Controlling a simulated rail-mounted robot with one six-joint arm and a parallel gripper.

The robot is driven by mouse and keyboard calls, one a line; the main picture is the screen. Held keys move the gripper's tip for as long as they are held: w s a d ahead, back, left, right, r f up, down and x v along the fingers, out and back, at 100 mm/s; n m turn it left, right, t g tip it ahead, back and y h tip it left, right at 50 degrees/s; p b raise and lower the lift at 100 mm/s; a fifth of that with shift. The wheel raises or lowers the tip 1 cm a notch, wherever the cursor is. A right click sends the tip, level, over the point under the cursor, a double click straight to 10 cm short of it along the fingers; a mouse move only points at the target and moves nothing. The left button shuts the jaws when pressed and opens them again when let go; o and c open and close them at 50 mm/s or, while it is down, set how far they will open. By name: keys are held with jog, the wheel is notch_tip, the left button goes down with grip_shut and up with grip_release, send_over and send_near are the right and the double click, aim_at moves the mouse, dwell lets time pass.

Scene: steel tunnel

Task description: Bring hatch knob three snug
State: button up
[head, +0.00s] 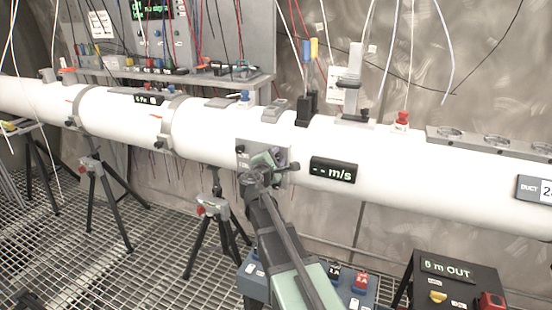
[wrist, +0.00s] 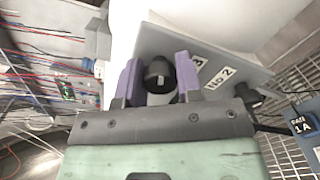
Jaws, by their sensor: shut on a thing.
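The grey hatch plate (head: 283,178) is on the front of the white duct in the head view. It fills the upper middle of the wrist view (wrist: 190,50). My gripper (head: 266,160) is at this plate. In the wrist view, its purple fingers (wrist: 159,80) are shut on hatch knob three (wrist: 158,70), a black round knob with a pale mark on its face. A label ending in 3 (wrist: 198,62) is beside the right finger, partly covered. Another black knob (wrist: 248,94) is to the right, near the label "No 2" (wrist: 221,78). Whether knob three sits flush is hidden.
The white duct (head: 410,175) runs across the head view, with a display reading m/s (head: 333,170) right of the hatch. A black box (head: 455,285) and blue box (head: 250,282) stand below. A tripod (head: 213,215) stands left of my arm. Wires hang above.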

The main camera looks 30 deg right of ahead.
jog(key=shift+m, duration=2)
jog(key=o, duration=0.9)
jog(key=shift+o, duration=0.2)
jog(key=shift+s+a, duration=0.1)
jog(key=v, duration=1)
jog(key=shift+s+a, duration=0.15)
jog(key=shift+a, duration=0.1)
